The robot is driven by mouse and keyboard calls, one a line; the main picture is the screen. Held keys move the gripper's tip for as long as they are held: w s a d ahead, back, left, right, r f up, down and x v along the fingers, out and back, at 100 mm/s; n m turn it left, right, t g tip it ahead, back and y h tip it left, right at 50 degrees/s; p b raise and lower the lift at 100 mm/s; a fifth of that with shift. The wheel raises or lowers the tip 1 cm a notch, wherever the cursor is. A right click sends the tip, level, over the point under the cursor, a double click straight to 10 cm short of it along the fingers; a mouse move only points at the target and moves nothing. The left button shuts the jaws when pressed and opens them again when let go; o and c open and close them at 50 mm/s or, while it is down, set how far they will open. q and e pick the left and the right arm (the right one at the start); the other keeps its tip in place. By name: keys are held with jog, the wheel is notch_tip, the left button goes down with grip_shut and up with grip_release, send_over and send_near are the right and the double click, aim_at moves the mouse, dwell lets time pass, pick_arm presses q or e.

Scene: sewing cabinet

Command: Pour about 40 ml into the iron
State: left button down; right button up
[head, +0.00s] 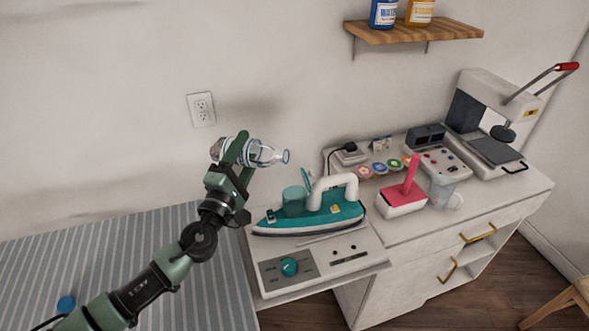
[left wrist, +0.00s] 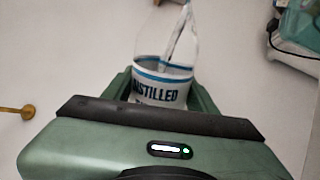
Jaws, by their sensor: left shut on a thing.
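My left gripper (head: 240,150) is shut around a clear bottle (head: 262,154). The bottle lies nearly level in the air, its neck and mouth pointing right. In the left wrist view the bottle (left wrist: 166,80) carries a white label with blue bands reading "DISTILLED". The iron (head: 335,212) is teal with a white handle and rests on a white station with a dial. A translucent teal tank (head: 294,200) and a small upright teal flap (head: 306,180) show at its left part. The bottle's mouth is above and slightly left of them, apart. No stream shows clearly outside the bottle.
A striped ironing surface (head: 130,268) lies left of the station (head: 318,268). Right of the iron are a red-and-white box with a handle (head: 402,200), a clear measuring cup (head: 441,191), colored discs and a heat press (head: 490,125). A shelf (head: 415,32) hangs above.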

pick_arm(q)
jog(key=shift+r+m+p, duration=0.45)
jog(key=shift+r+m, duration=0.05)
dwell(0.3)
jog(key=shift+w+a, duration=0.1)
jog(key=shift+w+a, duration=0.2)
jog(key=shift+a, duration=0.3)
jog(key=shift+a+r+m+h, duration=0.1)
jog(key=shift+r+m+h, duration=0.05)
jog(key=shift+m+h, duration=0.2)
dwell(1.3)
